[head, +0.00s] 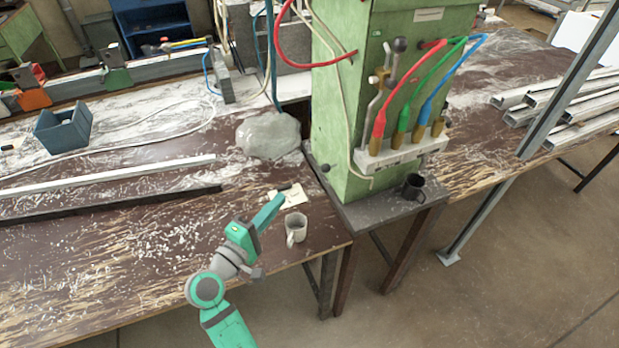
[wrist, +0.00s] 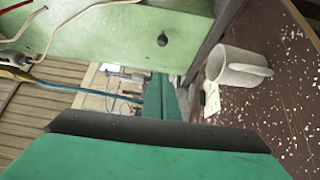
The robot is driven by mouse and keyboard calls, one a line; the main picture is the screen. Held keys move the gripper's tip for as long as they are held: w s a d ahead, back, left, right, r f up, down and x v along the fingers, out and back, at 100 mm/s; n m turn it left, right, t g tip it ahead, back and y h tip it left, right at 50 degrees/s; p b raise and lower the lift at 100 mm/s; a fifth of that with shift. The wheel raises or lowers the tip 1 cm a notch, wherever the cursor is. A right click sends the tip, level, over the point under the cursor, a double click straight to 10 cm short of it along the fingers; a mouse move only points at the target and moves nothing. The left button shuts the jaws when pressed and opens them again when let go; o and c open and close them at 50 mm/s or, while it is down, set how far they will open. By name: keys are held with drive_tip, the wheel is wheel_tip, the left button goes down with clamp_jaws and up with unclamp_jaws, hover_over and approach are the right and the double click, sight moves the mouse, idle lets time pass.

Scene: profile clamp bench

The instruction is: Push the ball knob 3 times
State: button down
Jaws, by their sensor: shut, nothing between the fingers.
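The ball knob (head: 325,167) is a small black round knob low on the left face of the green cabinet (head: 340,110). It also shows in the wrist view (wrist: 163,40), on the pale green panel at the top. My gripper (head: 284,188) is shut and empty, above the bench to the left of the knob and apart from it. In the wrist view the green fingers (wrist: 165,98) point away below the knob, with a clear gap to it. How far the knob is pressed in cannot be told.
A white mug (head: 296,228) stands on the brown bench (head: 130,245) just below my gripper. A grey lump (head: 268,135) lies behind it. A dark mug (head: 413,187) stands on the cabinet's base ledge. A lever (head: 385,90) and coloured hoses are on the cabinet's front.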

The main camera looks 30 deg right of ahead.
approach(329, 167)
drive_tip(key=w+d+f, duration=0.1)
drive_tip(key=w+d, duration=0.2)
drive_tip(key=w, duration=0.2)
drive_tip(key=shift+d, duration=0.2)
drive_tip(key=shift+w, duration=0.1)
idle(0.5)
